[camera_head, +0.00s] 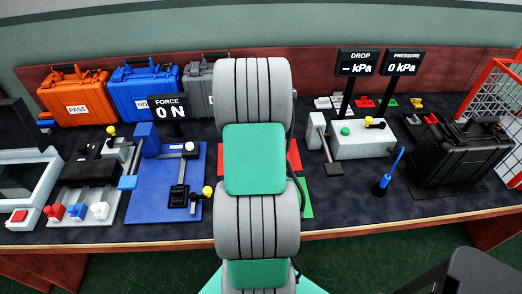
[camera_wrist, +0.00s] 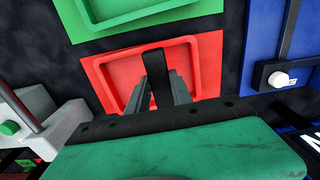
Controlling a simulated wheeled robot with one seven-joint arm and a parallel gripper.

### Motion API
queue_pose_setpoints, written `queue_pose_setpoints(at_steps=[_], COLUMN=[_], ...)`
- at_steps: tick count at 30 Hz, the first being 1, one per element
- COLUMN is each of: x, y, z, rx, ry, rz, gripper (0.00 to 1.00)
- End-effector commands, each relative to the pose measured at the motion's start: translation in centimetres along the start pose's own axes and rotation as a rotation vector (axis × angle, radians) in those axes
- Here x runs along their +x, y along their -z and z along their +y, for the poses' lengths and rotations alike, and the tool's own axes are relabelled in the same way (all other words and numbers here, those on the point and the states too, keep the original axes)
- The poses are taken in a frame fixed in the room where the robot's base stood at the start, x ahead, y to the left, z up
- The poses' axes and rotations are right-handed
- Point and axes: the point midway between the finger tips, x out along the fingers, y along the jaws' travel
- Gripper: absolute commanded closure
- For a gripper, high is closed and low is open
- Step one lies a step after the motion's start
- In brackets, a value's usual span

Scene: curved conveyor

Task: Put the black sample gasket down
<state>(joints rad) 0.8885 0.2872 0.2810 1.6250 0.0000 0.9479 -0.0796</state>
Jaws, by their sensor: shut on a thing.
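In the wrist view, my gripper (camera_wrist: 162,84) points down over a red tray (camera_wrist: 108,80). Its grey fingers are shut on a narrow black piece, the black sample gasket (camera_wrist: 157,62), which shows as a strip between them. The gasket lies in front of the tray floor; I cannot tell whether it touches it. A green tray (camera_wrist: 150,16) lies beside the red one. In the head view my arm hides the gripper and gasket; only edges of the red tray (camera_head: 294,156) and green tray (camera_head: 307,197) show.
Left of my arm are a blue plate (camera_head: 148,205) with a fixture and a force display (camera_head: 169,107). Orange (camera_head: 74,99), blue (camera_head: 145,95) and grey cases stand at the back.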

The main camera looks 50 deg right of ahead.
Motion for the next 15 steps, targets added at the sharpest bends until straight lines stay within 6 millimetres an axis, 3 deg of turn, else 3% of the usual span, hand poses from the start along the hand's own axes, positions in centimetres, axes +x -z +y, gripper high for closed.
queue_pose_setpoints(at_steps=[3,9,15], x=[2.4,4.2,7.1], y=[1.0,1.9,1.9], z=[1.6,2.7,2.7], rx=[0.001,0.0,-0.001], ry=[0.0,0.0,0.0], rz=[-0.003,-0.002,0.0], gripper=[1.0,1.0,1.0])
